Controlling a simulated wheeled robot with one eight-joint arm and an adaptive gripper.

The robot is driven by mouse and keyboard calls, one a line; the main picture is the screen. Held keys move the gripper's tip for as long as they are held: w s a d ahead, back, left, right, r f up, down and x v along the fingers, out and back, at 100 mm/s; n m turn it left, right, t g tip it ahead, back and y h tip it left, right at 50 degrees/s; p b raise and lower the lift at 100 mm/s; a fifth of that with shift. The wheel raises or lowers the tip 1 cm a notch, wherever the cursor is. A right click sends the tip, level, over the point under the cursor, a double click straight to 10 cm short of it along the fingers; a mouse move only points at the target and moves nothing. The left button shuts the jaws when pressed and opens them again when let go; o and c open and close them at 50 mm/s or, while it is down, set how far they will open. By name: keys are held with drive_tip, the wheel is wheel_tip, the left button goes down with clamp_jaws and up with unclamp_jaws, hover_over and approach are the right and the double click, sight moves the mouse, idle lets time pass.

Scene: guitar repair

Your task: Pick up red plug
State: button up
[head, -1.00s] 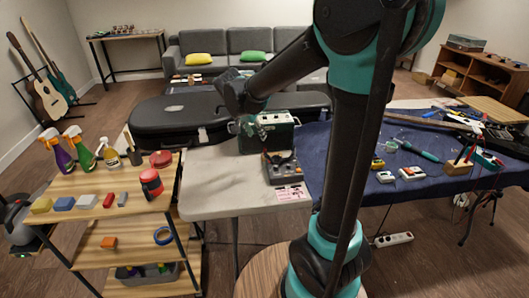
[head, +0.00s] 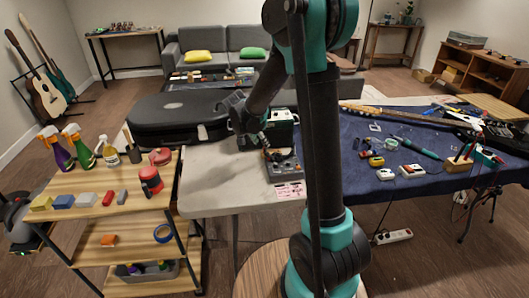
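I cannot make out a red plug for certain; small red parts show on the wooden block (head: 459,165) at the right of the blue mat, with red leads beside it. My own arm hides part of the table and mat.
A black guitar case (head: 172,120) lies left of the amplifier. A wooden cart (head: 75,218) with spray bottles stands at the left. The blue mat (head: 358,197) bears small devices, tools and a guitar. A pink card (head: 289,190) lies at the table's front.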

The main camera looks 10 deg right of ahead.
sight(264, 152)
drive_tip(key=shift+x, duration=2.65)
clamp_jaws()
